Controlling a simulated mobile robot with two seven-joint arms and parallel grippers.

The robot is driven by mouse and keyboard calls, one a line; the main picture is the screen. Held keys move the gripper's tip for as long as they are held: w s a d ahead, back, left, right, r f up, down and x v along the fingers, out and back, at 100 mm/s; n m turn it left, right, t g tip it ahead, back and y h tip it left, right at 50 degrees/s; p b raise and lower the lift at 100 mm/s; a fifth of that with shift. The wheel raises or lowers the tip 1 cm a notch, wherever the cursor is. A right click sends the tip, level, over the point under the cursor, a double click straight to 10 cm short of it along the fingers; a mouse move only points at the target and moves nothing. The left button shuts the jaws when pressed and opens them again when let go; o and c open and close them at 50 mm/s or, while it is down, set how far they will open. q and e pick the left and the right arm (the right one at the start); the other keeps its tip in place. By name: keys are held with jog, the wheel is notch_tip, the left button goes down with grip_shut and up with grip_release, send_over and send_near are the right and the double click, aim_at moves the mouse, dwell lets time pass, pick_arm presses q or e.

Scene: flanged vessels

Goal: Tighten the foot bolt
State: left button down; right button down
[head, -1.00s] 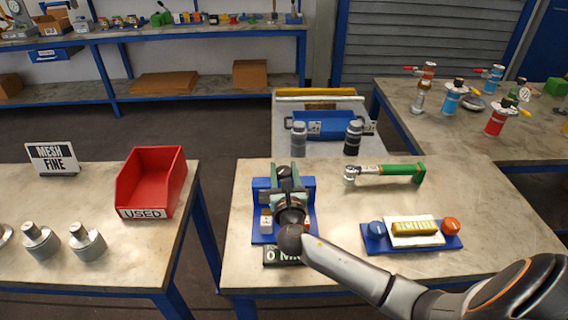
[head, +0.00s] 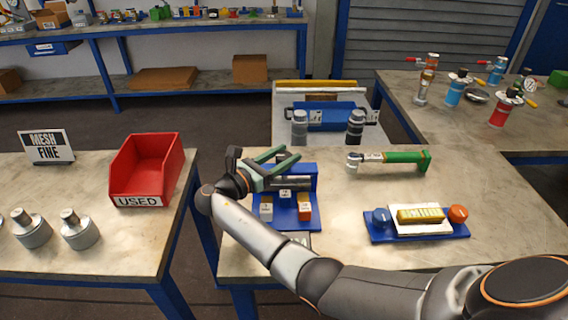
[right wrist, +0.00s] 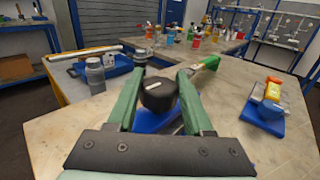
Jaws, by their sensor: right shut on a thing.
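My right gripper (head: 290,154) is over the blue stand (head: 309,176) on the near table, its green fingers slanting up and to the right. It is shut on a dark capped cylinder, whose black round end (right wrist: 158,95) shows between the fingers in the right wrist view. In the head view a grey cylinder (head: 292,183) lies level just below the fingers, partly covered by them. A wrench with a green handle (head: 405,159) lies right of the stand; its handle also shows in the right wrist view (right wrist: 208,63). I cannot make out the foot bolt. My left gripper is not in view.
A blue tray with a yellow block, a blue knob and an orange knob (head: 458,213) sits at right. A red USED bin (head: 145,170) and silver weights stand on the left table. Two grey-black bottles (head: 355,128) stand behind. The table's right middle is clear.

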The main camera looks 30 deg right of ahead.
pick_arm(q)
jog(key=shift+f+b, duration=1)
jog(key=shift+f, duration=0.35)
pick_arm(e)
jog(key=shift+m+g, duration=1)
jog(key=shift+g, duration=0.5)
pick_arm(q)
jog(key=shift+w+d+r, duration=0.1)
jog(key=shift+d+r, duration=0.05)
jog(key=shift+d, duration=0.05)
pick_arm(e)
jog(key=shift+d+r, duration=0.1)
jog(key=shift+c, duration=1.5)
grip_release()
pick_arm(q)
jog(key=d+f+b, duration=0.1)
jog(key=b, duration=0.1)
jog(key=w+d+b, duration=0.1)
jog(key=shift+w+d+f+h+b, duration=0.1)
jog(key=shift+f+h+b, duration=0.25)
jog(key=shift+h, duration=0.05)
pick_arm(e)
jog(key=a, duration=1.2)
jog(key=shift+a, duration=0.3)
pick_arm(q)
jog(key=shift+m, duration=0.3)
pick_arm(e)
jog(key=shift+s, duration=0.1)
